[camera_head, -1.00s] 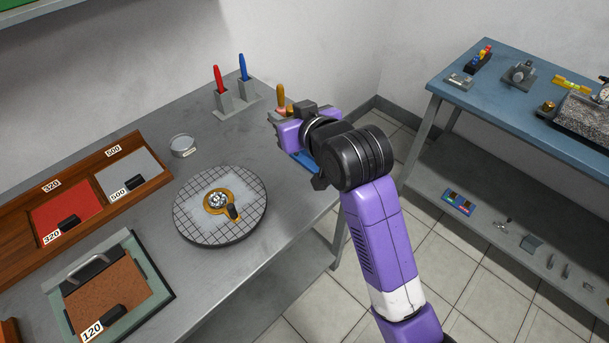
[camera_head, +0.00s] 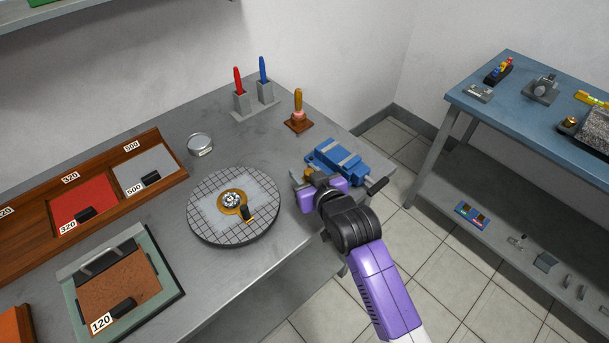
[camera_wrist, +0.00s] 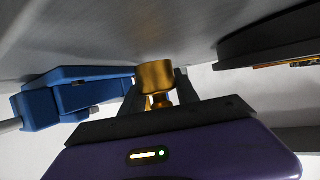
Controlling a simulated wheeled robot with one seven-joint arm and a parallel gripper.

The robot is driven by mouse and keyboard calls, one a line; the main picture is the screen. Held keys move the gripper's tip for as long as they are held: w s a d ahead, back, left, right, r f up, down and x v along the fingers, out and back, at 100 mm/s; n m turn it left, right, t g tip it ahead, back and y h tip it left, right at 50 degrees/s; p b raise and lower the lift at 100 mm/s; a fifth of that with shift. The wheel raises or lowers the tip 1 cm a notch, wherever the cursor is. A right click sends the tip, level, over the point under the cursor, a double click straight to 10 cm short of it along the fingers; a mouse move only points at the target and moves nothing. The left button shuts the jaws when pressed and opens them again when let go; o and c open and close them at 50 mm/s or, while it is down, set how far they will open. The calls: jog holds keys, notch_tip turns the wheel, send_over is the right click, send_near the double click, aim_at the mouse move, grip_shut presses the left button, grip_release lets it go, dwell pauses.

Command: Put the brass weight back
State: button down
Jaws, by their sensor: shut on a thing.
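The brass weight (camera_wrist: 156,75) is a short golden cylinder with a narrower neck. In the wrist view it stands between the two dark fingers of my gripper (camera_wrist: 158,88), which are shut on it. In the head view my gripper (camera_head: 307,180) is at the right edge of the grey bench, just in front of the blue vise. Only a small golden bit of the weight (camera_head: 309,172) shows there. Whether the weight touches the bench, I cannot tell.
The blue vise (camera_head: 338,159) is close beside my gripper and also shows in the wrist view (camera_wrist: 75,92). A round gridded plate (camera_head: 212,233) lies to the left. A wooden-handled tool (camera_head: 298,113) and a pen stand (camera_head: 252,108) are behind. A blue table (camera_head: 530,122) is at right.

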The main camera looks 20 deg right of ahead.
jog(key=shift+f, duration=0.45)
jog(key=shift+f, duration=0.2)
jog(key=c, duration=0.9)
grip_release()
jog(key=shift+r, duration=0.2)
jog(key=v, duration=1.2)
jog(key=shift+f, duration=0.1)
